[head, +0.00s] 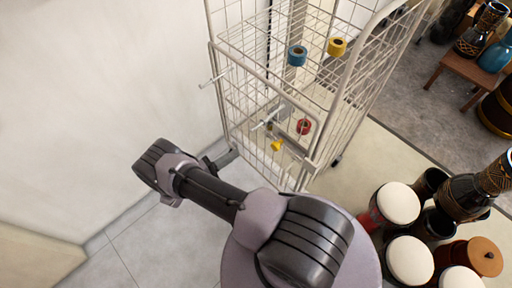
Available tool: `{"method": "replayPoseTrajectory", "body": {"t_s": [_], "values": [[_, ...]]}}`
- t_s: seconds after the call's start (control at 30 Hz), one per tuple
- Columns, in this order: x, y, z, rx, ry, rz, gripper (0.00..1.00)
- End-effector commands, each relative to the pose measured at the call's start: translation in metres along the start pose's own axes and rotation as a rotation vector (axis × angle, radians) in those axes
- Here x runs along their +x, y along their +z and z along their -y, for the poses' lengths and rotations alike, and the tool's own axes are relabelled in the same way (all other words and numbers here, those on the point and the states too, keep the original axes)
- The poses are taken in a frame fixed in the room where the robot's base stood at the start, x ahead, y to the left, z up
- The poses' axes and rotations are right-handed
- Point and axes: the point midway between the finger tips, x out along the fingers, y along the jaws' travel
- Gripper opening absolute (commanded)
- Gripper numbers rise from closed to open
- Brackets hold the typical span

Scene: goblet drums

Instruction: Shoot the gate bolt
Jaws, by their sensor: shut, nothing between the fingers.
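A pale wire cage with a gate (262,150) stands at top centre. A short silver bar (268,119), which looks like the gate bolt, sits partway up its near side. A small yellow piece (277,145) is just below the bar. I cannot tell how far the bolt is slid. My gripper (222,160) shows small and dark beyond my wrist, low and left of the cage. It is shut and empty, apart from the bolt in the picture. My wrist hides part of it.
Blue (297,55), yellow (337,47) and red (304,126) rolls show at the cage. A thin pale rod (212,80) sticks out left. A plain wall (90,100) is left. Several drums (398,204) stand lower right; a wooden stool (468,68) holds more at upper right.

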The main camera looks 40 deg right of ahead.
Motion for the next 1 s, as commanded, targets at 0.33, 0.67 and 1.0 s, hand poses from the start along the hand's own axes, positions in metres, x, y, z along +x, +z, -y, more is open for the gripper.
{"method": "replayPoseTrajectory", "body": {"t_s": [0.33, 0.67, 1.0], "values": [[0.006, 0.000, -0.001, -0.002, -0.001, 0.002, 0.00], [0.073, 0.000, 0.001, -0.004, -0.002, 0.004, 0.00], [0.108, 0.030, 0.000, -0.005, -0.002, 0.000, 0.00]]}}
